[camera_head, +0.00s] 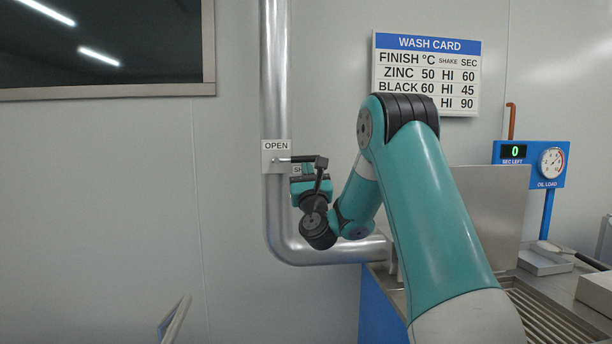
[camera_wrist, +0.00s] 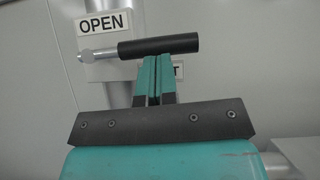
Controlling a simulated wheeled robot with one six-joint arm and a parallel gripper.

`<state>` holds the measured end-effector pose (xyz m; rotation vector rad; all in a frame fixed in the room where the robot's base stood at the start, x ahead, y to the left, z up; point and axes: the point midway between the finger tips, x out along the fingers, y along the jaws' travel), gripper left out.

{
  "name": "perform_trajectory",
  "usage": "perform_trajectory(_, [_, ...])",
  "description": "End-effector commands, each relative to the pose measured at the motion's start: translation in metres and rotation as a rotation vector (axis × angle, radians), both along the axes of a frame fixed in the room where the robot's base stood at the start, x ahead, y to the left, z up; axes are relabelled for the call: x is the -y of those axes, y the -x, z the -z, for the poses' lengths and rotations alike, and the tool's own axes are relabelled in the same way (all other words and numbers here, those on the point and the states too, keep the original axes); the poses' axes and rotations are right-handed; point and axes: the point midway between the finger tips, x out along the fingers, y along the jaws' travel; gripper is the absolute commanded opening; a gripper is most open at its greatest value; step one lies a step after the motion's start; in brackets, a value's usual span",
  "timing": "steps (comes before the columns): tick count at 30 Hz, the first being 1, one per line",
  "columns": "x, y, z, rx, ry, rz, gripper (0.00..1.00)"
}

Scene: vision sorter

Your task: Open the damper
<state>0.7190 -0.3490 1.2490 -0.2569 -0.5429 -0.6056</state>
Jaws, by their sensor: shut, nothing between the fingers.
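The damper's handle is a short silver rod with a black grip (camera_head: 303,158) on the silver duct pipe (camera_head: 275,100). It lies roughly level, just under the OPEN label (camera_head: 276,146). In the wrist view the black grip (camera_wrist: 160,46) runs across above my fingers, its silver end (camera_wrist: 97,55) on the left below the OPEN label (camera_wrist: 105,22). My gripper (camera_wrist: 153,58) is shut and empty, its teal fingertips right at the underside of the grip. I cannot tell if they touch it. The SHUT label (camera_wrist: 178,72) is mostly hidden behind the fingers.
A wash card (camera_head: 427,72) hangs on the wall. A blue panel with a timer and oil-load gauge (camera_head: 551,162) stands at the right, above a bench with a drain grate (camera_head: 545,315) and white trays (camera_head: 543,262). The wall left of the pipe is clear below a dark window (camera_head: 110,45).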

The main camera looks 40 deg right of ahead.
Motion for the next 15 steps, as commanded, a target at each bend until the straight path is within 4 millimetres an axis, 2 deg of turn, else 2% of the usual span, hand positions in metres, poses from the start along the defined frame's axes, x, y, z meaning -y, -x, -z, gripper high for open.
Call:
perform_trajectory(8, [0.002, 0.002, -0.008, -0.052, 0.076, 0.001, 0.00])
perform_trajectory(15, [0.005, 0.004, -0.025, -0.168, 0.233, 0.002, 0.00])
